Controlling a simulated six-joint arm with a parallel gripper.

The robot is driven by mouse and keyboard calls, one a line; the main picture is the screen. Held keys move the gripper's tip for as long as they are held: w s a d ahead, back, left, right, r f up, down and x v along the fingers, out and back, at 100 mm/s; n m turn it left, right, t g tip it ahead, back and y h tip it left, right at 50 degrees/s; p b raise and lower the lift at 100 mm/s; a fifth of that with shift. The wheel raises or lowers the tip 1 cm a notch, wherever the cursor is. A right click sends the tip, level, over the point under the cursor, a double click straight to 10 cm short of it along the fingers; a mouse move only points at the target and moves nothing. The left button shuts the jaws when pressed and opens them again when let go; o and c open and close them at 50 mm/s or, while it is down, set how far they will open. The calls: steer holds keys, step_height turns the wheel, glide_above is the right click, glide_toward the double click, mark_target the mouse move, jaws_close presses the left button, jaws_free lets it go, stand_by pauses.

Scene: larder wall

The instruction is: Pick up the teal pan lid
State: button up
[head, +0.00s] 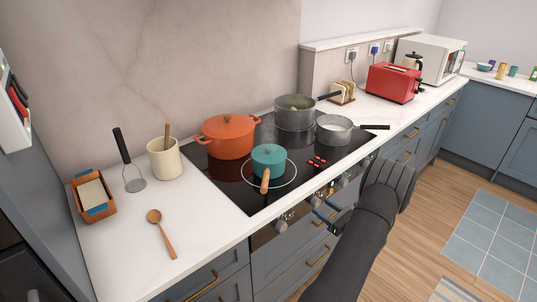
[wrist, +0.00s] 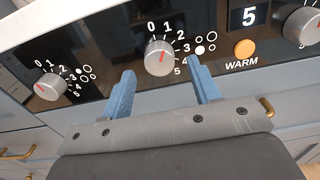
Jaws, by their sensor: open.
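The teal pan lid (head: 268,152) sits on a small teal pan (head: 268,169) with a wooden handle, on the front part of the black hob. The handle points toward the front edge. My gripper (head: 323,216) is right of and below the pan, in front of the oven's control panel. In the wrist view, my gripper (wrist: 162,69) is open and empty, its two blue fingers pointing at a control knob (wrist: 158,57). The lid is apart from the gripper and is not in the wrist view.
An orange pot (head: 228,139) stands behind the teal pan, a grey pot (head: 295,114) at the back, and a pan (head: 334,129) at the right. A wooden spoon (head: 161,231) lies on clear counter at the left. Several knobs line the panel.

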steer(key=shift+c, duration=0.7)
